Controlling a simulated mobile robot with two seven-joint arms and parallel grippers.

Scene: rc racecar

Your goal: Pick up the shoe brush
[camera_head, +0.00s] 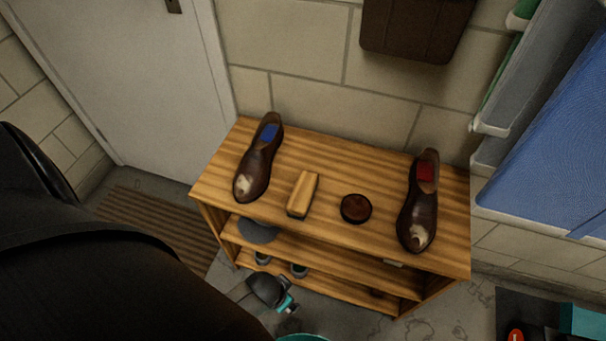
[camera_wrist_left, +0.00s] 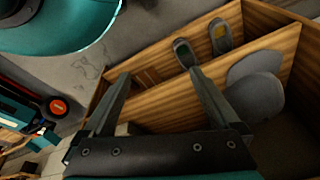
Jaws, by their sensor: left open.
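The shoe brush (camera_head: 303,193) lies on top of the wooden shoe bench, between the left shoe and a round dark tin. It has a light wooden back and a dark lower edge. My left gripper (camera_wrist_left: 158,77) is open and empty in the left wrist view, with its two fingers spread before the bench's lower shelves. The brush does not show in that view. In the head view, a black and teal part at the bottom centre, low in front of the bench, appears to be my left gripper. My right gripper is not in view.
The wooden bench (camera_head: 330,161) stands against a block wall. A brown shoe with a blue insole (camera_head: 257,165), a round tin (camera_head: 356,208) and another brown shoe (camera_head: 418,210) are on top. Grey footwear (camera_wrist_left: 256,97) sits on the shelves below. Blue bins (camera_head: 548,140) stand at the right.

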